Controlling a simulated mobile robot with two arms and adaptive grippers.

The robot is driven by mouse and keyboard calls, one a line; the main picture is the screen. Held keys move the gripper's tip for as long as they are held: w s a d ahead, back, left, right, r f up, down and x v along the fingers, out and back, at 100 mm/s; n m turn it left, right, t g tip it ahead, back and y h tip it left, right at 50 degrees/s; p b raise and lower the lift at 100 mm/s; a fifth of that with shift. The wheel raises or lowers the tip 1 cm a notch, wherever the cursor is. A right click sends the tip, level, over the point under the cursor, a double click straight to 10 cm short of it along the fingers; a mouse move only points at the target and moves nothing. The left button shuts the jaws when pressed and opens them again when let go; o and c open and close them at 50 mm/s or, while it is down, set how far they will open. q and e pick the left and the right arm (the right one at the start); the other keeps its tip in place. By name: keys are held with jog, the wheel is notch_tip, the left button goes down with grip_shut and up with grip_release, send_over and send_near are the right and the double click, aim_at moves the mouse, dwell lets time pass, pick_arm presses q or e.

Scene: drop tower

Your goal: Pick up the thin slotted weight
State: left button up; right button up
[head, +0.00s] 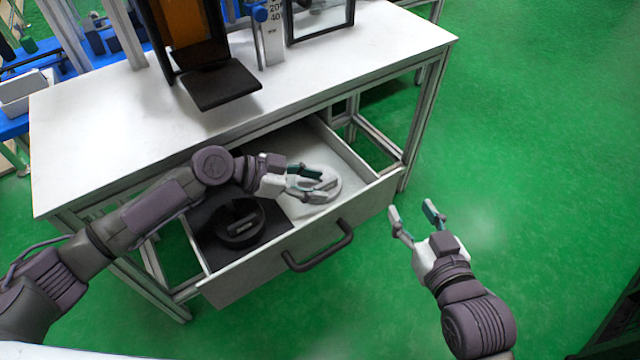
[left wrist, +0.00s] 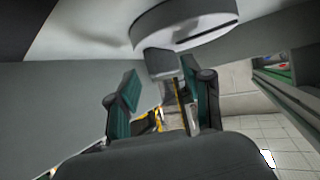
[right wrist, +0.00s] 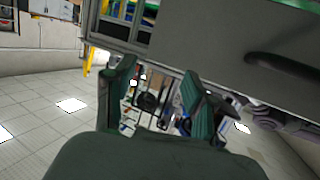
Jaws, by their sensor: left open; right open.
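A light grey round slotted weight (head: 322,196) lies in the right part of the open drawer. It looks flatter than the black weight (head: 240,222), which sits on the dark mat to its left. My left gripper (head: 316,179) is open over the grey weight and hides part of it. In the left wrist view the grey weight (left wrist: 185,22) is beyond the open fingers (left wrist: 168,84), with a small grip block between them. I cannot tell whether the fingers touch it. My right gripper (head: 416,215) is open and empty, right of the drawer over the floor.
The drawer (head: 268,272) is pulled out under the white table (head: 330,62), with a dark handle (head: 320,247) on its front. A drop tower with a black plate (head: 220,86) stands on the tabletop. Green floor (head: 530,150) is clear on the right.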

pick_arm(q)
grip_shut()
dwell(0.3)
jog(key=shift+w+r, duration=0.1)
jog(key=shift+r, duration=0.1)
jog(key=shift+r, duration=0.1)
